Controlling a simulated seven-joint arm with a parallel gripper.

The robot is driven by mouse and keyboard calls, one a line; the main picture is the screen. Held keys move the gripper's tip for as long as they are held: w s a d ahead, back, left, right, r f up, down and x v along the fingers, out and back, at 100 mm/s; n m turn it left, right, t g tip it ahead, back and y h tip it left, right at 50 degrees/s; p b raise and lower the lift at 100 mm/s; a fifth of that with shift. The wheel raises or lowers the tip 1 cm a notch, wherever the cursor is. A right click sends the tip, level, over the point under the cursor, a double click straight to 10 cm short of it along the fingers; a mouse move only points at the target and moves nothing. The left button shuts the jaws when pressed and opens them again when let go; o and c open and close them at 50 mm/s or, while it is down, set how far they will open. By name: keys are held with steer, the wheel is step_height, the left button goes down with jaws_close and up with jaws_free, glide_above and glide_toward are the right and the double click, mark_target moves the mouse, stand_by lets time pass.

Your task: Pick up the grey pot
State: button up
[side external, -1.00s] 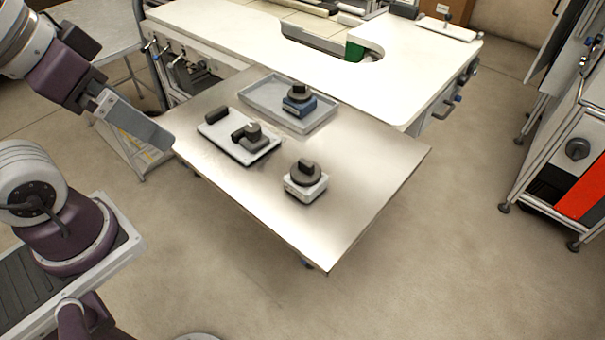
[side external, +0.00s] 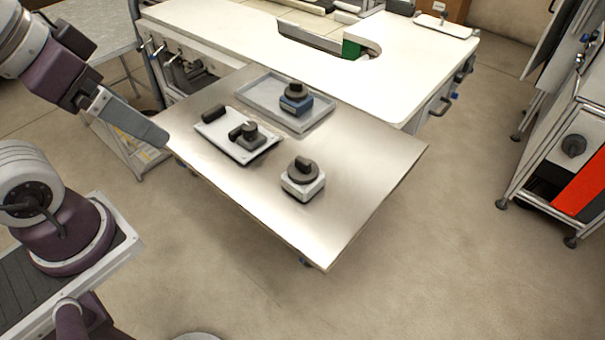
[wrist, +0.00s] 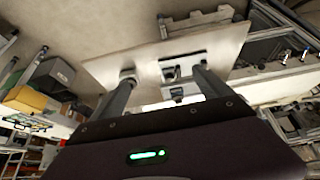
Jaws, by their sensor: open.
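No thing plainly looks like a grey pot, so I cannot tell which piece it is. A dark grey round piece (side external: 303,170) with a raised top sits on a white block (side external: 302,187) near the table's front. A white plate (side external: 217,130) holds a dark cylinder (side external: 214,113) and a dark grey knobbed part (side external: 249,138). A blue block (side external: 296,106) with a dark round top lies in a grey tray (side external: 262,97). My gripper (side external: 155,136) is open and empty left of the table. In the wrist view its spread fingers (wrist: 164,74) partly hide the table.
The metal table (side external: 360,170) has bare room at its right and front. A white workbench (side external: 230,38) adjoins it behind. A rack with a red panel (side external: 583,185) stands far right. Open floor lies in front.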

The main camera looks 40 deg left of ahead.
steer(key=shift+c, duration=0.2)
steer(key=n+g, duration=0.6)
steer(key=n, duration=1.2)
glide_toward(303, 169)
steer(key=f, duration=0.5)
steer(key=shift+w+d+f, duration=0.1)
steer(key=shift+w, duration=0.25)
steer(key=f, duration=0.7)
steer(key=shift+s+a, duration=0.15)
steer(key=shift+a, duration=0.2)
jaws_close()
